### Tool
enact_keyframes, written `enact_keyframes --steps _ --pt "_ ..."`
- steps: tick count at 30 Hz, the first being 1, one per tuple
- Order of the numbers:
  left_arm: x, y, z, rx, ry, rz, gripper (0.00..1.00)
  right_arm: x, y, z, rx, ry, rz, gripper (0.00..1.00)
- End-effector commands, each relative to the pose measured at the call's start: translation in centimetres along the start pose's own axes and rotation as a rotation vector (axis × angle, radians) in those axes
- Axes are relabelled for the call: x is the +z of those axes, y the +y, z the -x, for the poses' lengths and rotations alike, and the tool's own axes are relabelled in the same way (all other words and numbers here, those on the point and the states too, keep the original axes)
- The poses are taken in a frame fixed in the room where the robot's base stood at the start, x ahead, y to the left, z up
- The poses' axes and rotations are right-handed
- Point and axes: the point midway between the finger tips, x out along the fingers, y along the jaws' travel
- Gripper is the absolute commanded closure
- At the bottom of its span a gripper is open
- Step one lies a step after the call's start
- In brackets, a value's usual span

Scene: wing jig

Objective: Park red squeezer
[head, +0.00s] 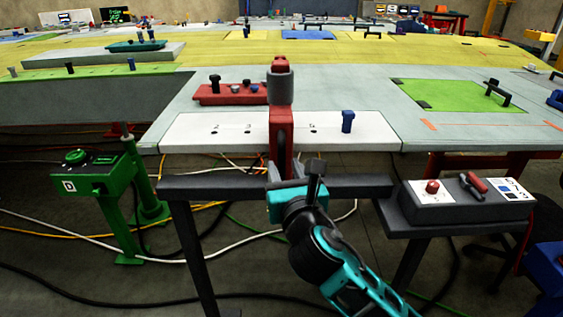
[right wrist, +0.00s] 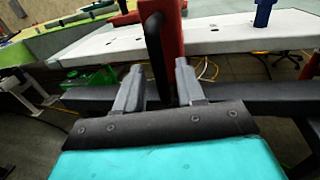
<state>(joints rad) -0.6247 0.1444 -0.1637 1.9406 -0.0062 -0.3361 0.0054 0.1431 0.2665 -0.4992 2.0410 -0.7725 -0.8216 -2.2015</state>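The red squeezer (head: 282,125) stands roughly upright in front of the white panel's near edge, with a grey collar near its top. My right gripper (head: 290,182) is at its lower end. In the right wrist view the squeezer's red body (right wrist: 174,45) rises between the two grey fingers of the right gripper (right wrist: 160,92), with a dark bar along it. The fingers appear closed on it; the exact contact is partly hidden. The dark stand rail (head: 350,185) runs behind the gripper; whether the squeezer touches it I cannot tell. My left gripper is not in view.
A white perforated panel (head: 185,132) holds a blue pin (head: 348,122). A red tray (head: 215,95) lies behind it. A control box (head: 464,205) sits right of the stand. A green pedestal (head: 85,178) stands left. Cables cross the floor.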

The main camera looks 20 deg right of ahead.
Motion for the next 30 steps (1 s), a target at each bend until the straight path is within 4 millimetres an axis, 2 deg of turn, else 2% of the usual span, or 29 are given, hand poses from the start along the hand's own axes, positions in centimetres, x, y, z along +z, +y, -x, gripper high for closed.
enact_keyframes --steps 1,6,17,30 --pt "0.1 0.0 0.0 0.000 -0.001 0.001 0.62 0.1 0.0 -0.9 0.000 -0.001 -0.001 0.62" --pt "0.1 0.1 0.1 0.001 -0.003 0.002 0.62 0.0 0.0 -2.5 0.000 0.000 0.000 0.62" --pt "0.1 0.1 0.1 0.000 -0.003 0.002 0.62 0.0 0.0 -3.0 0.001 0.000 -0.001 0.62" --pt "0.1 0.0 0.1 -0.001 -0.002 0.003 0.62 0.0 0.0 -3.0 0.001 0.001 -0.001 1.00"
